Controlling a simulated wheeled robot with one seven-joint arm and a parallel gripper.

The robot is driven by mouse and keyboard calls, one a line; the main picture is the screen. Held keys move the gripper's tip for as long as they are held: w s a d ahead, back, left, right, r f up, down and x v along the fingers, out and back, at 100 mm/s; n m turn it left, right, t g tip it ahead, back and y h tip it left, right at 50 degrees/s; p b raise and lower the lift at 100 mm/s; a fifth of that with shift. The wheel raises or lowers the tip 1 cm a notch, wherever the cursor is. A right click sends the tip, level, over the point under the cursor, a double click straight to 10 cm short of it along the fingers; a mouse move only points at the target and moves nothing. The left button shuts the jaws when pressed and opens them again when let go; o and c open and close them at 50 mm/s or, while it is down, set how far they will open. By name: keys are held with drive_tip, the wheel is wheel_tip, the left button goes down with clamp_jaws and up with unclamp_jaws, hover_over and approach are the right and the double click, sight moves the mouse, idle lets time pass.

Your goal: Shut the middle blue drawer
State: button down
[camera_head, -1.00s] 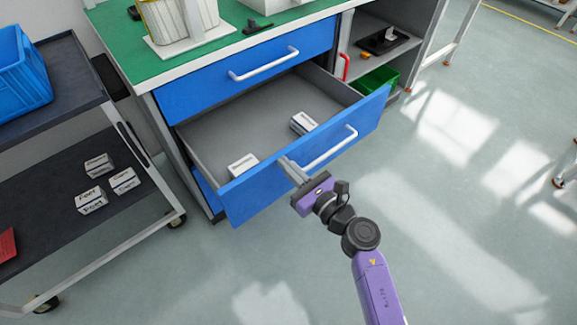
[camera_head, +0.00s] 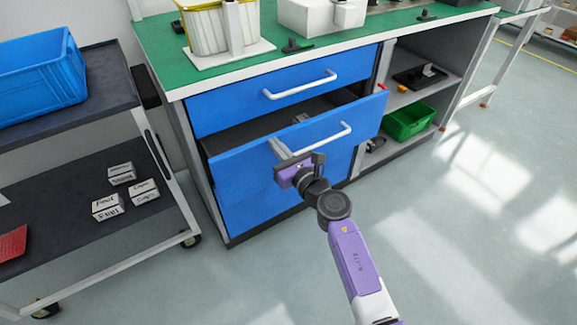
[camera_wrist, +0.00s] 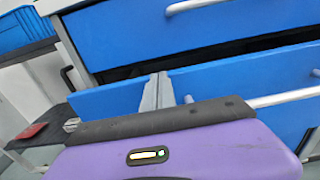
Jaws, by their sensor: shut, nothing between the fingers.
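The middle blue drawer (camera_head: 240,165) stands partly open, its front jutting out below the closed top drawer (camera_head: 230,103), with a dark gap above it. Its white bar handle (camera_head: 325,140) is on the front. Contact looks likely but is partly hidden.
A dark cart (camera_head: 75,150) with a blue crate (camera_head: 38,75) and small boxes (camera_head: 122,174) stands on the left. A green bin (camera_head: 408,122) sits in the open shelf to the right. The floor (camera_head: 460,235) at right is clear.

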drive_tip(key=b+x, duration=0.1)
drive_tip(key=x, duration=0.3)
drive_tip(key=shift+f+b, duration=0.15)
drive_tip(key=shift+b, duration=0.25)
drive_tip(key=shift+x, duration=0.8)
drive_tip(key=shift+s, duration=0.1)
